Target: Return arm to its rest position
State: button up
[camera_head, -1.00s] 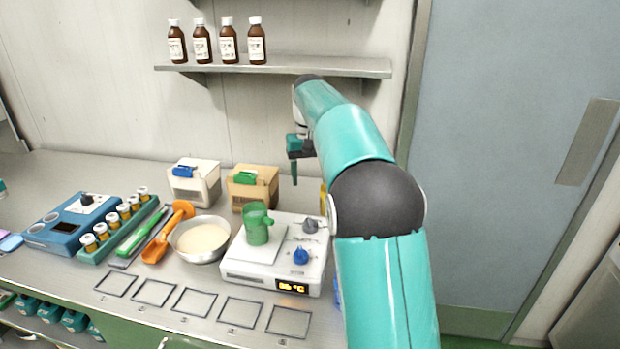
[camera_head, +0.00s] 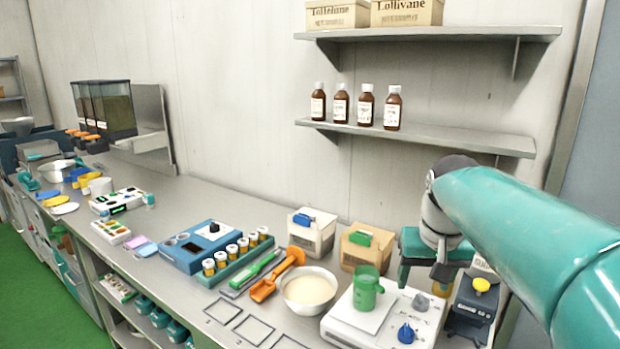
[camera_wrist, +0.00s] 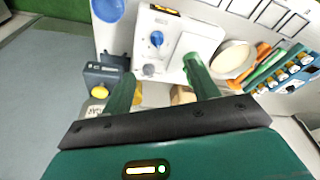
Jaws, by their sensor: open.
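My gripper is at the right end of the counter in the head view, under my teal arm, beside the hot plate. In the wrist view its two green fingers (camera_wrist: 160,92) are spread apart with nothing gripped between them. A green cup (camera_head: 366,288) stands on the white hot plate (camera_head: 342,328), left of my gripper. The hot plate also shows beyond the fingers in the wrist view (camera_wrist: 165,30). My arm hides part of the counter's right end.
A bowl of cream-coloured contents (camera_head: 308,290), an orange scoop (camera_head: 270,284) and two lidded boxes (camera_head: 311,236) (camera_head: 362,252) stand near the hot plate. A dark device with a yellow knob (camera_head: 473,308) is by my arm. A shelf with brown bottles (camera_head: 440,138) is above.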

jog(key=s+a+f+t, duration=0.1)
jog(key=s+f, duration=0.3)
jog(key=s, duration=0.4)
jog(key=s+a+f+n+t, duration=0.1)
jog(key=s+a+f, duration=0.2)
jog(key=s, duration=0.6)
jog(key=shift+s+a+f+t, duration=0.15)
jog(key=shift+a+f+t, duration=0.2)
jog(key=shift+f, duration=0.35)
